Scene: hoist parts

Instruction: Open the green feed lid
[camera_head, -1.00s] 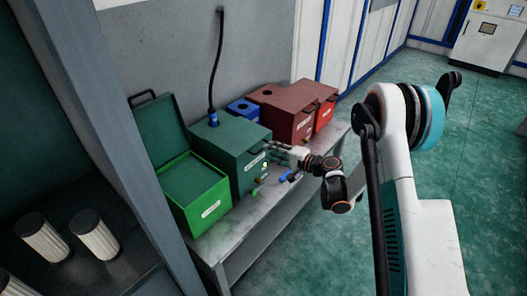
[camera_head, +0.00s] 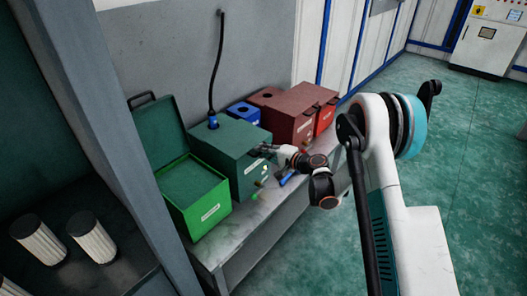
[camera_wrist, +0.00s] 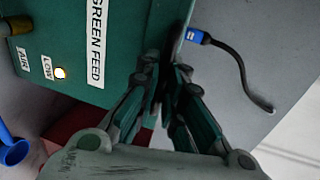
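The green feed box (camera_head: 231,140) is a dark green box on the bench, its lid down. Its "GREEN FEED" label and front face (camera_wrist: 70,58) fill the left of the wrist view. My gripper (camera_head: 256,151) is at the upper front edge of this box. In the wrist view, my gripper's fingers (camera_wrist: 167,75) come close together around a dark part at the lid's edge, which looks like the lid handle. The fingers hide most of that handle.
A bright green box (camera_head: 200,203) with its lid raised stands to the left. A blue box (camera_head: 243,113) and red boxes (camera_head: 290,115) stand to the right. A black hose (camera_head: 215,70) with a blue end rises from the green feed box. The bench front (camera_head: 225,245) is mostly clear.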

